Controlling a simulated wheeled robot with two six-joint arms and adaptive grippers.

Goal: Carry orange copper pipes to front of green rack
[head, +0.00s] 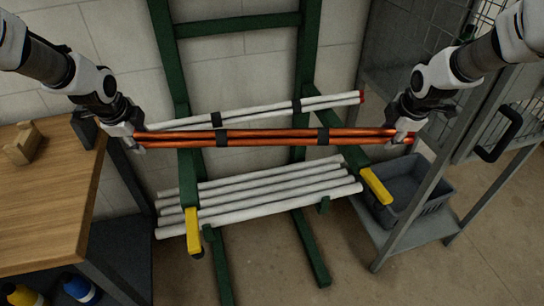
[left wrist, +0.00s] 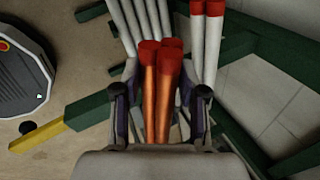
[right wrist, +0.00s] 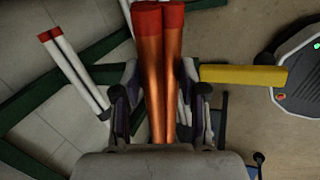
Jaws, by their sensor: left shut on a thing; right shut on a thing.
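The orange copper pipes (head: 270,138) are a bundle with dark bands around it. They lie roughly level across the head view, in front of the uprights of the green rack (head: 304,70). My left gripper (head: 136,138) is shut on the bundle near its left end, and my right gripper (head: 405,132) is shut on it near its right end. Red end caps show past the fingers on the copper pipes in the left wrist view (left wrist: 162,95) and in the right wrist view (right wrist: 155,75). The bundle appears held clear of the rack arms.
A banded white bundle (head: 260,110) sits higher. A wooden-topped bench (head: 50,190) stands left. A metal shelf frame (head: 405,220) with a grey bin (head: 408,192) stands right. Floor is clear at centre front.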

